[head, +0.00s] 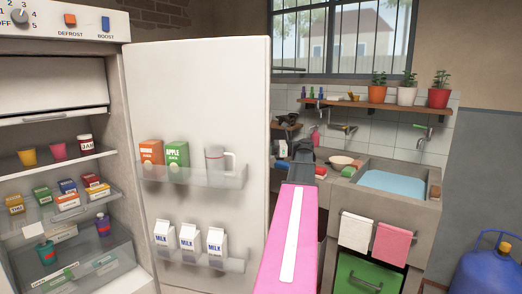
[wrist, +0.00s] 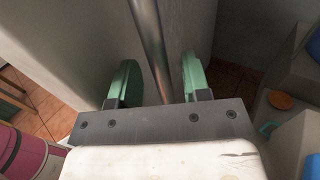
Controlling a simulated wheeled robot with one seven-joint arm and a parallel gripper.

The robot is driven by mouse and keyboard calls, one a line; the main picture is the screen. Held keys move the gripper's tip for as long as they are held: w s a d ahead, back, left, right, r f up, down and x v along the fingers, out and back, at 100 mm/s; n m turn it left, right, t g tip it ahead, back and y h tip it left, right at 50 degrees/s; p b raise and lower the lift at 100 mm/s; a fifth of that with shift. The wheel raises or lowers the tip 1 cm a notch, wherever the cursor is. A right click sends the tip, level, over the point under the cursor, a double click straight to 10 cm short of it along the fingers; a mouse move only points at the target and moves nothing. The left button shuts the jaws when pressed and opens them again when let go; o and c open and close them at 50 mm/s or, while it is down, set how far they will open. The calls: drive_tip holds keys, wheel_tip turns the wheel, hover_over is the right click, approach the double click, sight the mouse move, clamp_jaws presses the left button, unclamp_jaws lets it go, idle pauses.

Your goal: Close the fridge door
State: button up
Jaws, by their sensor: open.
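The fridge (head: 115,100) stands at the left with its door (head: 225,90) wide open. The door's inner side faces me, with cartons and a jug on its racks. My gripper (head: 301,152) is small and dark in the head view, just right of the door's free edge, beyond my pink arm. In the wrist view my gripper (wrist: 160,82) has its green-tipped fingers apart. A round metal bar (wrist: 150,40), which looks like the door handle, runs between them beside a pale panel (wrist: 75,50). I cannot tell whether a finger touches the bar.
Food stands on the fridge shelves (head: 60,150). Right of the door are a sink (head: 392,186) in the counter, hanging towels and a green drawer (head: 365,275). A blue gas bottle (head: 490,265) stands at the lower right. A wall shelf (head: 360,104) holds potted plants.

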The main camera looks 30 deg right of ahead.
drive_tip(key=shift+x, duration=0.85)
drive_tip(key=shift+d, duration=0.1)
drive_tip(key=shift+c, duration=0.2)
clamp_jaws()
